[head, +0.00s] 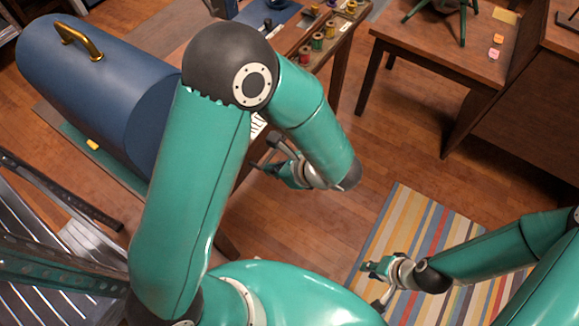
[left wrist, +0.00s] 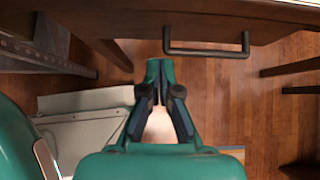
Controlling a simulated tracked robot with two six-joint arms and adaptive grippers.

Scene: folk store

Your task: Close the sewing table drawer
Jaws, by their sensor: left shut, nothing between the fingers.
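The sewing table (head: 343,52) runs along the back left in the head view, with thread spools on top. My left arm hides much of its front. In the left wrist view a brown wooden drawer front (left wrist: 110,22) with a black bar handle (left wrist: 207,51) crosses the top. How far the drawer stands out cannot be told. My left gripper (head: 270,153) is by the table's front edge, shut and empty. In the left wrist view its fingertips (left wrist: 158,66) are just below and left of the handle, apparently apart from it. My right gripper (head: 368,284) is open and empty over the rug.
A blue domed case (head: 95,85) with a brass handle stands at the left. A brown side table (head: 440,45) is at the back right. A striped rug (head: 410,225) lies on the wooden floor. The floor between the tables is clear. Metal slats (head: 45,250) are at lower left.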

